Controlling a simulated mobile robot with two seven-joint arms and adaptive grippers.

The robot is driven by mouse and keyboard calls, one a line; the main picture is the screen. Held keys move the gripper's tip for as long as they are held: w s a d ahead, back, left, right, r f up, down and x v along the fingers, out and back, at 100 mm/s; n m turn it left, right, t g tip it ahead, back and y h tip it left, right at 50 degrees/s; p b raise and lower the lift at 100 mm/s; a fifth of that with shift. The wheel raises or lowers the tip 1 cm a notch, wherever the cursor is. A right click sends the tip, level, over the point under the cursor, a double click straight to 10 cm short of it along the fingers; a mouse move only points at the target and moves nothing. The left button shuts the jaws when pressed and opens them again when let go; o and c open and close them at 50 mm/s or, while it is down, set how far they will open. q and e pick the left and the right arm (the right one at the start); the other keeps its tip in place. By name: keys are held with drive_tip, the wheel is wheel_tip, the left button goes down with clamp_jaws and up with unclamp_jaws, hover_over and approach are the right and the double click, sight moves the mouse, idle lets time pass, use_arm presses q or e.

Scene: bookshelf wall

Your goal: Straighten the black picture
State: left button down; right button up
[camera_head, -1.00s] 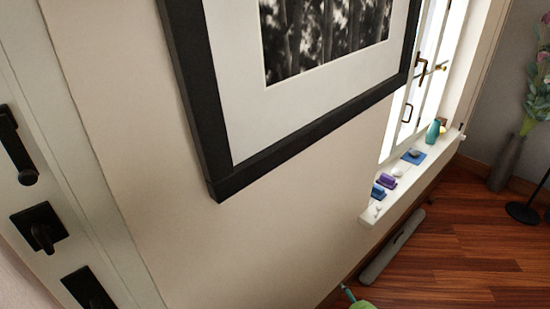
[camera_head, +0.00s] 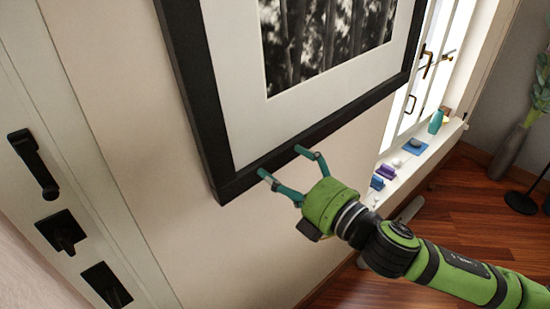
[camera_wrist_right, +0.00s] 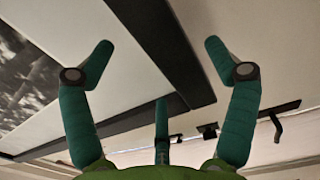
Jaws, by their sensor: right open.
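The black picture (camera_head: 195,90) hangs on the pale wall, with a wide white mat and a black-and-white print of trunks. Its top is out of view; its lower edge slants up to the right in the head view. My right gripper (camera_head: 281,162) is at the lower bar near the lower-left corner, fingers spread and empty. Its fingertips overlap the bar's lower edge; I cannot tell whether they touch. In the right wrist view, the open fingers (camera_wrist_right: 157,48) stand on either side of a black frame corner (camera_wrist_right: 165,55). My left gripper is not in view.
A white door with black handle (camera_head: 35,163) and locks stands at the left. At the right, a window sill (camera_head: 410,165) holds small objects and a teal vase (camera_head: 436,121). A plant vase (camera_head: 508,152) stands on the wooden floor. Bare wall lies below the picture.

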sight(272, 163)
drive_tip(key=shift+p+x, duration=0.3)
drive_tip(key=shift+x, duration=0.95)
drive_tip(key=shift+w+a, duration=0.25)
drive_tip(key=shift+w, duration=0.05)
